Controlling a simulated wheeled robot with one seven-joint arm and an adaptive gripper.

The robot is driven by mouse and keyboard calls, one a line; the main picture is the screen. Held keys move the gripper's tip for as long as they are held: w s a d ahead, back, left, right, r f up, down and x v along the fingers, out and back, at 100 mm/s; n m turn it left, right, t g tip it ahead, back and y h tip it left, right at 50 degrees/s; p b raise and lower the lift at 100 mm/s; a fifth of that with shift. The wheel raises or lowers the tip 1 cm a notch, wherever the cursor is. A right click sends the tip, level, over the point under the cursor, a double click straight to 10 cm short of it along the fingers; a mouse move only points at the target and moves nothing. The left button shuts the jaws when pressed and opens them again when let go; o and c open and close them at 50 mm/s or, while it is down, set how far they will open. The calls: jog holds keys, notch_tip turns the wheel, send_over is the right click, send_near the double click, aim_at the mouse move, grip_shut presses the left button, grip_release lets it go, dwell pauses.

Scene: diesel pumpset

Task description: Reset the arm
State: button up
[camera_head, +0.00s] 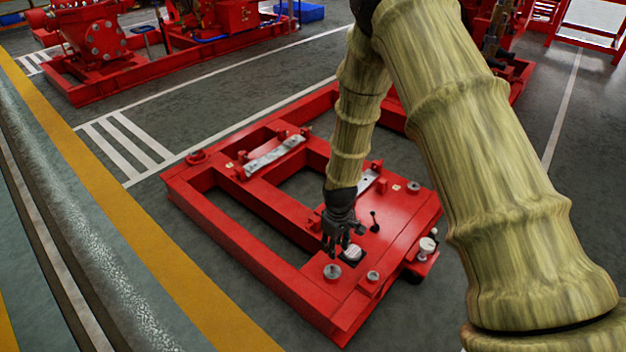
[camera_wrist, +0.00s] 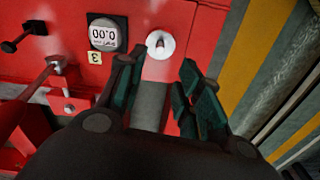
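My gripper (camera_head: 338,235) is at the end of my arm, which reaches down over the near part of a red steel skid (camera_head: 255,255). In the wrist view my gripper (camera_wrist: 160,88) has its two dark green-black fingers spread apart, with nothing between them. Beyond the fingertips is a white round fitting with a small peg (camera_wrist: 160,45) on the red panel. A round gauge reading 0.00 (camera_wrist: 103,33) sits to its left, with a yellow label "3" (camera_wrist: 94,57) below it. I cannot tell how far the fingertips are from the panel.
A black-knobbed lever (camera_wrist: 25,37) and a metal rod (camera_wrist: 50,70) stick out at the left of the wrist view. A white-topped fitting (camera_head: 427,245) stands at the skid's right edge. Other red machines (camera_head: 95,45) stand behind. Grey floor (camera_head: 140,225) is clear left of the skid.

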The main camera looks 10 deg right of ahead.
jog(key=s+d+f+m, duration=0.15)
jog(key=s+f, duration=0.25)
jog(key=s, duration=0.8)
jog(key=s+d+f+m, duration=0.1)
jog(key=s+f+m, duration=0.25)
jog(key=s, duration=0.85)
jog(key=s+d+f+m, duration=0.1)
jog(key=s+f, duration=0.3)
jog(key=s, duration=0.9)
notch_tip(320, 180, up, 35)
jog(key=p, duration=3.5)
jog(key=shift+w+r+p, duration=0.2)
jog(key=shift+w+p, duration=0.1)
jog(key=shift+w, duration=0.1)
